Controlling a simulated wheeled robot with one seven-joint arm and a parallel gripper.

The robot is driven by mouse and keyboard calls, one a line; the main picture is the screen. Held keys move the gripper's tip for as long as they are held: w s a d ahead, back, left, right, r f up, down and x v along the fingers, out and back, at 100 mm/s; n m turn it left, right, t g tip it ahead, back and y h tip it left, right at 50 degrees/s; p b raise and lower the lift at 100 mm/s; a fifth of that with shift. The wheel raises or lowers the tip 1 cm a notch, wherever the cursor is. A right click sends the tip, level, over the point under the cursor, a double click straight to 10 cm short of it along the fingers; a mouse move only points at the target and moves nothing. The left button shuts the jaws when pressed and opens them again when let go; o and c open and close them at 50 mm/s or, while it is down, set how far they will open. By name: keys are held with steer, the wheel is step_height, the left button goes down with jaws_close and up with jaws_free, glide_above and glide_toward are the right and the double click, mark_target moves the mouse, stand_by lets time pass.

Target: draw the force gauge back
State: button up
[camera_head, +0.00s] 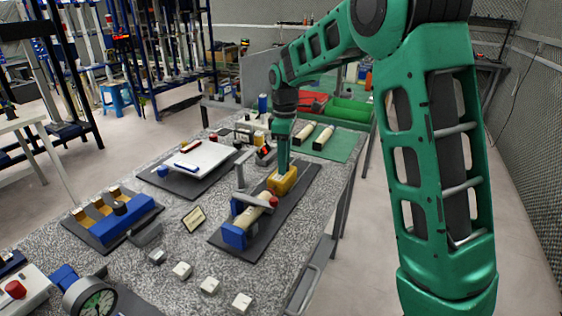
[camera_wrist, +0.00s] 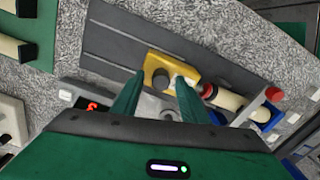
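The yellow block, which looks like the force gauge (camera_head: 284,180), sits on a long dark base plate (camera_head: 302,190). In the wrist view the yellow block (camera_wrist: 188,70) carries a dark round knob (camera_wrist: 161,79). A cream cylinder (camera_wrist: 229,101) with a red end lies in line with it, toward a blue holder (camera_head: 234,236). My gripper (camera_wrist: 160,85) is above the block, its two fingers apart on either side of the knob. Whether they touch the knob is not clear. In the head view my gripper (camera_head: 283,170) hides part of the block.
A grey post with an arm (camera_head: 240,178) stands just left of the block. A green mat (camera_head: 338,143) with cream bars is behind. Small white blocks (camera_head: 210,286) line the front.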

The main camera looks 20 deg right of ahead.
jaws_close()
steer(key=w+d, duration=0.3)
steer(key=shift+w+d, duration=0.15)
steer(key=shift+w, duration=0.1)
steer(key=shift+w+d+r, duration=0.1)
steer(key=shift+w+d, duration=0.05)
steer(key=shift+d, duration=0.05)
jaws_free()
steer(key=shift+d, duration=0.1)
